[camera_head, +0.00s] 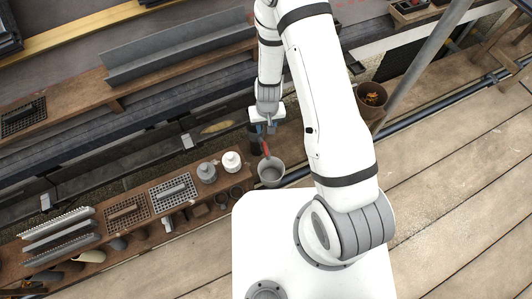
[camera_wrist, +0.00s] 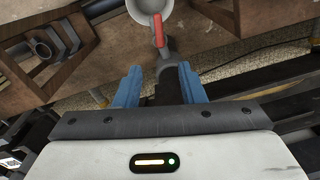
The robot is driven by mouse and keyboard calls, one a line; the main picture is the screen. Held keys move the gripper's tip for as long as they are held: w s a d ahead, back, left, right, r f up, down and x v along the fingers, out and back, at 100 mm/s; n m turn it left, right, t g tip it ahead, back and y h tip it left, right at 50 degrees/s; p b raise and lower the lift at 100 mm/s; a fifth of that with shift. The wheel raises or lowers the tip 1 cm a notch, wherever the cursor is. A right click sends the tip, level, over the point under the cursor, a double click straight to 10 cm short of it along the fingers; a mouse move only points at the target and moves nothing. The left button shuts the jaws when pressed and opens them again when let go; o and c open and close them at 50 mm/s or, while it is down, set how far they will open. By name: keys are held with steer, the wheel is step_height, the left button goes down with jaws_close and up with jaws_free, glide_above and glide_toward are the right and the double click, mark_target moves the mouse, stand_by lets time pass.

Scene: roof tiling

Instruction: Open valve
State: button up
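A valve with a red lever handle (camera_wrist: 158,30) shows at the top middle of the wrist view, the lever running roughly up and down in the picture. It also shows in the head view as a small red piece (camera_head: 265,148). A light grey round cup or bucket (camera_head: 271,172) is at the lever's far end; part of it shows in the wrist view (camera_wrist: 142,8). My gripper (camera_wrist: 159,67) is open, its two blue fingers well apart. A dark grey pipe-like part lies between or beyond the fingers; contact cannot be told. The gripper (camera_head: 264,128) is partly visible in the head view.
A wooden shelf (camera_head: 60,262) with trays, metal strips and two lidded jars (camera_head: 232,161) stands left of the bucket. A brown pot (camera_head: 371,98) is right of my arm. Wooden floor (camera_head: 460,180) at right is mostly clear, crossed by a dark pipe.

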steer(key=b, duration=0.1)
glide_above(266, 151)
step_height(266, 151, down, 7)
steer(key=shift+w, duration=0.1)
step_height(266, 151, down, 8)
steer(key=b, duration=0.8)
steer(key=shift+r, duration=0.2)
steer(key=shift+c, duration=0.5)
jaws_close()
